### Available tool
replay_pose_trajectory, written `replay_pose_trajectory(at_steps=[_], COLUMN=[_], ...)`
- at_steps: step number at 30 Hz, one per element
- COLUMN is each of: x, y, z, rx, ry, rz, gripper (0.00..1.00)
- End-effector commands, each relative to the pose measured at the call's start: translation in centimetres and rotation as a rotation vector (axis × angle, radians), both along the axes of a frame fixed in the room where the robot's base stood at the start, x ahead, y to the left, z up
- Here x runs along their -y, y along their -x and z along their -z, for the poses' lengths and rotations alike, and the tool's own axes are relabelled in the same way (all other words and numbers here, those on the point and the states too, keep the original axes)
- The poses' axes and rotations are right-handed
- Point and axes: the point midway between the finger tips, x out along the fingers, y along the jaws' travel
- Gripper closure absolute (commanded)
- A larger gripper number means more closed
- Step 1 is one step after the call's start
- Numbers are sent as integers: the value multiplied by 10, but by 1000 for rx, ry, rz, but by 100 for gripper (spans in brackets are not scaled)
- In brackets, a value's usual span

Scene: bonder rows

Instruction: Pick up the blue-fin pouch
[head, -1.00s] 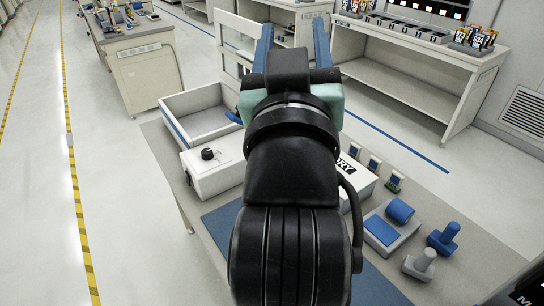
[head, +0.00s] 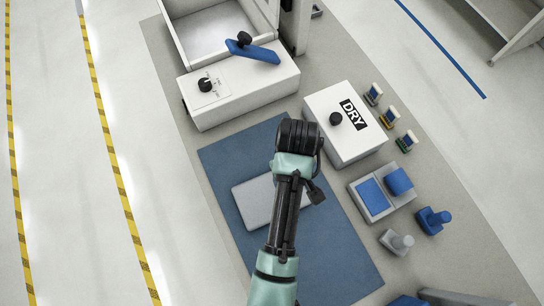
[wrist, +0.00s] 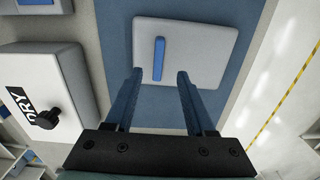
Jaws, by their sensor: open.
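The blue-fin pouch (wrist: 190,45) is a flat, pale grey rounded rectangle with a raised blue fin (wrist: 158,58) along its middle. It lies on the blue mat; in the head view the pouch (head: 248,200) is partly covered by my arm, and its fin is hidden. My gripper (wrist: 160,73) is open and empty, pointing down over the pouch in the wrist view. Its two blue fingers appear on either side of the fin, near the fin's lower end. I cannot tell the height of the fingertips above the pouch. In the head view my arm hides the fingers.
The blue mat (head: 225,160) lies on a grey bench. A white DRY box (head: 325,105) with a black knob stands beside it. A white dial box (head: 240,92) and open tray (head: 205,30) stand behind. A pad holder (head: 372,196) and stamps (head: 433,220) are at right.

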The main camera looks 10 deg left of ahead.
Motion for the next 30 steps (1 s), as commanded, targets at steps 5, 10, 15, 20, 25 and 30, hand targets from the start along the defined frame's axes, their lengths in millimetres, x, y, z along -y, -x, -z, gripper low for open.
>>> replay_pose_trajectory(at_steps=[5, 10, 15, 20, 25, 30], x=[0, 0, -1, -1, -1, -1], y=[-1, -1, -2, -2, -2, -2], z=[15, 27, 49, 64, 67, 67], rx=[1, -1, 0, 2, 4, 4], ry=[0, 1, 0, 0, 0, -1], rz=[1, 1, 1, 1, 1, 1], gripper=[45, 45, 45, 45, 45, 54])
